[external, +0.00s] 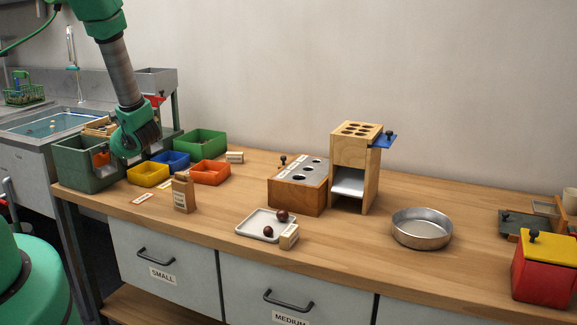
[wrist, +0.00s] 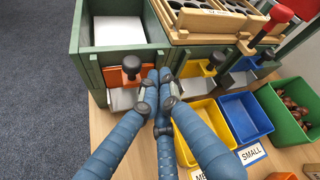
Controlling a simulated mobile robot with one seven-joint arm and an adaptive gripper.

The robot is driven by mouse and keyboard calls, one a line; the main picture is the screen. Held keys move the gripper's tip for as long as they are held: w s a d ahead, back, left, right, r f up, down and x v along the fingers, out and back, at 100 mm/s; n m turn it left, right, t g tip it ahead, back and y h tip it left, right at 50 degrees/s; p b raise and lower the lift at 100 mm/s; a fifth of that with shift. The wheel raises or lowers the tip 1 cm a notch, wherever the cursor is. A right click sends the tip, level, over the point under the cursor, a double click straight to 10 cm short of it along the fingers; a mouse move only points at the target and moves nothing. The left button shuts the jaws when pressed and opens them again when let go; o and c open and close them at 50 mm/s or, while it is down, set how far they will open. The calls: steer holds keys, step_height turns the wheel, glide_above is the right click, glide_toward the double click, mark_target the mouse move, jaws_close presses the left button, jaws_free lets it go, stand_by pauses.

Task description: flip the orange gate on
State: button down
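The orange gate (wrist: 116,78) is a flat panel on the front of the green box, with a black knob (wrist: 131,66) near its right side. A pale surface shows just below it. The gate also shows in the external view as a small orange patch (external: 101,159), partly hidden by my gripper (external: 124,150). In the wrist view, the blue fingers of my gripper (wrist: 157,78) come together at their tips, just right of the knob. I see nothing between the tips. The knob is outside the fingers; I cannot tell whether they touch it.
The green sorting box (wrist: 78,48) has a wooden tray with holes (wrist: 190,38) on top. A yellow gate (wrist: 190,68) is close right of the fingers. Yellow (wrist: 181,133), blue (wrist: 236,132) and green (wrist: 271,98) bins stand below. The right of the bench is farther away.

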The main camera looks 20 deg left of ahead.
steer(key=shift+s+d+r, duration=0.1)
steer(key=shift+s+r, duration=0.45)
steer(key=shift+s, duration=0.05)
step_height(320, 180, up, 4)
steer(key=shift+r, duration=0.1)
stand_by(0.3)
steer(key=shift+w, duration=0.1)
stand_by(0.4)
